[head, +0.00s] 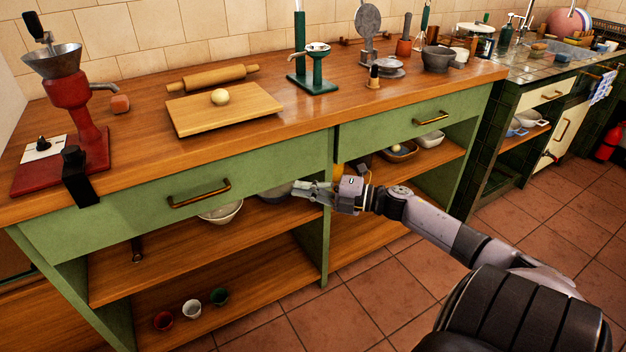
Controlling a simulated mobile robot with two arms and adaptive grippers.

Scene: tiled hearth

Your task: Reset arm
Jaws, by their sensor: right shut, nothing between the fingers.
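My right gripper (302,190) reaches in from the lower right. It is shut and empty, in front of the green counter just below its drawer fronts, near the upright panel between the two open bays. Its arm stretches back to the right over the tiled floor. The left drawer (135,205) and the right drawer (415,122) both look closed. A dark bowl (275,193) on the upper shelf is partly hidden behind the gripper. My left gripper is not in the picture.
A white bowl (221,212) sits on the upper shelf (180,255). Several small cups stand on the lower shelf. On the worktop (330,115) are a red grinder (72,95), a cutting board (225,112) and a rolling pin (213,78). The floor (365,300) in front is clear.

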